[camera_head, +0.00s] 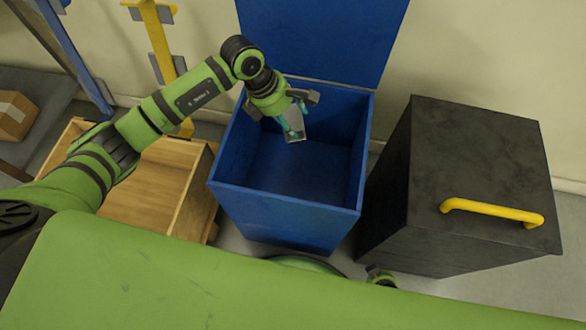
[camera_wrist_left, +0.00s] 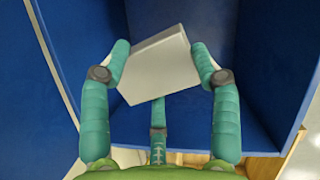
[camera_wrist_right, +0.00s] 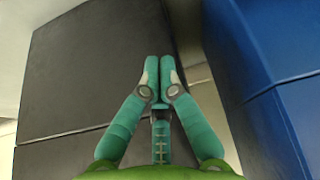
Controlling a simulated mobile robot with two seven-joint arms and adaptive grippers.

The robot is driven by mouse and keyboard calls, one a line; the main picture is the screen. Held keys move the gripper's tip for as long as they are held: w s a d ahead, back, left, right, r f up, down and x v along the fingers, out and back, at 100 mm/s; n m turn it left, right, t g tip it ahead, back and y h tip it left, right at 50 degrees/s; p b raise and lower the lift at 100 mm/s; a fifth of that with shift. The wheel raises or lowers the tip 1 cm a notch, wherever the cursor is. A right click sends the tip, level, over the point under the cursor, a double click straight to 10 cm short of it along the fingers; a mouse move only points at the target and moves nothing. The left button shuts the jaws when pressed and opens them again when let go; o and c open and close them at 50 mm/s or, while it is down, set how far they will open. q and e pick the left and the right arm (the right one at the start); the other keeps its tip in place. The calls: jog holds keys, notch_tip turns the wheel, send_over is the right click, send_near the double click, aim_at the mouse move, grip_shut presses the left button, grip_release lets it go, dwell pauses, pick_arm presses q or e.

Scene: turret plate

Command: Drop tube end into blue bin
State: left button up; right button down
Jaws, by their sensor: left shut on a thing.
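The blue bin (camera_head: 285,205) stands open in the middle of the head view, with its lid (camera_head: 320,35) raised at the back. My left gripper (camera_head: 292,122) is over the bin's opening, shut on the tube end (camera_head: 294,134), a small grey-white angular piece. In the left wrist view the tube end (camera_wrist_left: 160,68) sits between the teal fingers, with blue bin walls around it. My right gripper (camera_wrist_right: 164,80) is shut with its fingertips together and nothing visible between them; the dark box and a blue surface are in front of it.
A dark box (camera_head: 465,160) with a yellow handle (camera_head: 490,211) stands right of the bin. An open wooden crate (camera_head: 145,205) stands to the left. A cardboard box (camera_head: 14,115) lies at far left. The inside of the bin looks empty where visible.

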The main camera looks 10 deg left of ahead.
pick_arm(q)
jog(key=shift+f, duration=0.7)
pick_arm(e)
jog(key=shift+w+a, duration=0.1)
jog(key=shift+w, duration=0.6)
pick_arm(q)
jog(key=o, duration=1.6)
jog(key=shift+o, duration=0.6)
jog(key=shift+f, duration=0.1)
pick_arm(e)
jog(key=shift+s, duration=0.1)
pick_arm(q)
jog(key=v, duration=1.2)
pick_arm(e)
jog(key=shift+s, duration=0.1)
